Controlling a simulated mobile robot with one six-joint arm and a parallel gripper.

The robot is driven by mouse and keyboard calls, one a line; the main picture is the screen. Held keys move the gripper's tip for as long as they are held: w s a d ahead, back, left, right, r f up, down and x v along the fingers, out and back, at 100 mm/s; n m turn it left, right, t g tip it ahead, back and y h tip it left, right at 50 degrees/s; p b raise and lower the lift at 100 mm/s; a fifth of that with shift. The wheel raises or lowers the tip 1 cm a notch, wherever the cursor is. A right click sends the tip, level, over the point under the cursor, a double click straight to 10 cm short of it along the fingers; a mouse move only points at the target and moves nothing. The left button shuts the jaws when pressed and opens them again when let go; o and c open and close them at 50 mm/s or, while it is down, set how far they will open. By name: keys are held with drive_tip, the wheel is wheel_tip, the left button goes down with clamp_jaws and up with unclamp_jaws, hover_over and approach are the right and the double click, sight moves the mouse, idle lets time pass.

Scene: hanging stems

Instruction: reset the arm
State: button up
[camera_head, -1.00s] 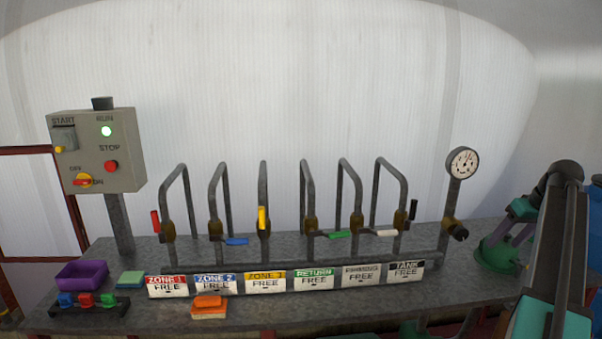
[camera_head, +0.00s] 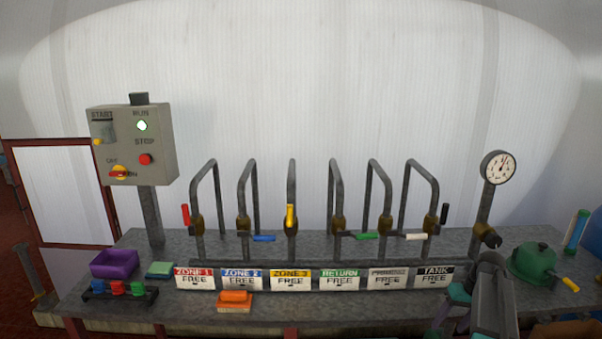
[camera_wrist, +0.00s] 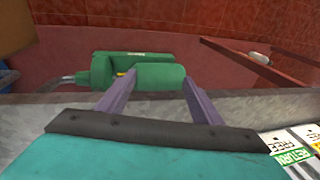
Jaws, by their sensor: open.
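My arm (camera_head: 490,290) stands at the lower right of the head view, in front of the bench's right part. In the wrist view my gripper (camera_wrist: 158,77) has two purple fingers spread apart with nothing held between them. Beyond the fingers, past the bench edge, a green machine (camera_wrist: 105,72) with a hose lies low near the reddish floor. The fingertips overlap it in the picture; I cannot tell the distance. In the head view the fingers are mostly hidden by my arm.
The grey bench (camera_head: 200,300) carries several valve pipes with coloured levers, a gauge (camera_head: 498,167), a control box (camera_head: 130,145), a purple tray (camera_head: 114,264), an orange block (camera_head: 235,297) and a green domed item (camera_head: 533,260). Label plates line the front.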

drive_tip(key=s+a+f+g, duration=0.2)
drive_tip(key=s+a+f, duration=0.4)
drive_tip(key=a+f, duration=0.55)
drive_tip(key=s+a+f+g, duration=0.2)
drive_tip(key=s+a+f, duration=0.4)
drive_tip(key=a+f, duration=0.55)
drive_tip(key=s+a+f+g, duration=0.1)
drive_tip(key=s+a+f, duration=0.2)
drive_tip(key=s, duration=0.5)
drive_tip(key=s+a+f+n+g+h, duration=0.1)
drive_tip(key=s+a+f, duration=0.3)
drive_tip(key=s, duration=0.4)
drive_tip(key=s+a+f+g+h+b, duration=0.1)
drive_tip(key=s+a+f, duration=0.3)
drive_tip(key=s+f, duration=0.2)
drive_tip(key=shift+s+a+n, duration=0.25)
drive_tip(key=shift+s+n, duration=0.05)
drive_tip(key=shift+s, duration=0.6)
drive_tip(key=shift+r, duration=0.1)
